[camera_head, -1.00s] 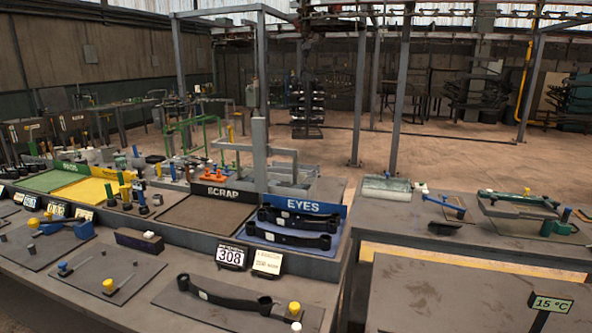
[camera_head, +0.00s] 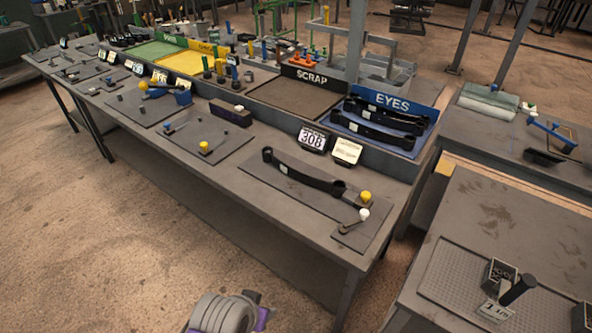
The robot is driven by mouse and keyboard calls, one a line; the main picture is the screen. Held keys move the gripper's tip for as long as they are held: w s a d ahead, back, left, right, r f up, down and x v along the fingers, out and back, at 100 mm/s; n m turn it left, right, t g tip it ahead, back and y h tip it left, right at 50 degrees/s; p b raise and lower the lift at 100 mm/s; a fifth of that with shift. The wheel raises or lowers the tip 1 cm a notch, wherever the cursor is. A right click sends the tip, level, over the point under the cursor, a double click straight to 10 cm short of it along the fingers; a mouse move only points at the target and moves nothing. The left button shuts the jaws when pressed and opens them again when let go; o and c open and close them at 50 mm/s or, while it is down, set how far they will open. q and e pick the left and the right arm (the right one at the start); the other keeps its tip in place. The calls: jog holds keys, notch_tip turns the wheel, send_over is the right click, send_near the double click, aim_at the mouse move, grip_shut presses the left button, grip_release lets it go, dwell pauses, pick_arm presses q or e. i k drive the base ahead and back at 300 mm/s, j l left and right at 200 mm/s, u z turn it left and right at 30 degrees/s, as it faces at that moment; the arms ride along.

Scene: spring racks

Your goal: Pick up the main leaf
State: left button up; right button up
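A dark curved leaf (camera_head: 310,177) with a rolled eye at each end and a small pale label lies on a dark flat plate (camera_head: 318,209) near the front right of the long grey table. Which leaf is the main leaf is not marked legibly; two similar dark leaves lie in the blue EYES tray (camera_head: 424,146) behind it, an upper one (camera_head: 388,108) and a lower one (camera_head: 375,129). Nothing is touching the single leaf from above. Neither gripper shows; only a grey ribbed, purple-edged part, apparently mine, shows at the bottom edge.
A yellow knob (camera_head: 365,196) and a white-topped lever (camera_head: 363,214) stand at the plate's right end. The SCRAP tray (camera_head: 304,97) is behind. Floor before the table is clear.

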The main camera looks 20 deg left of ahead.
aim_at(338, 187)
jog(key=j+z, duration=0.1)
jog(key=z, duration=0.35)
jog(key=j+z, duration=0.15)
jog(key=z, duration=0.3)
jog(key=j+z, duration=0.15)
jog(key=z, duration=0.3)
jog(key=j+z, duration=0.35)
jog(key=j, duration=0.2)
jog(key=k+j+z, duration=0.15)
jog(key=j+z, duration=0.2)
jog(key=j, duration=0.15)
jog(key=k+j, duration=0.15)
jog(key=j, duration=0.25)
jog(key=k+j+z, duration=0.1)
jog(key=j, duration=0.25)
jog(key=k+j, duration=0.2)
jog(key=j, duration=0.15)
jog(key=k+j+z, duration=0.1)
jog(key=j, duration=0.3)
jog(key=k, duration=0.05)
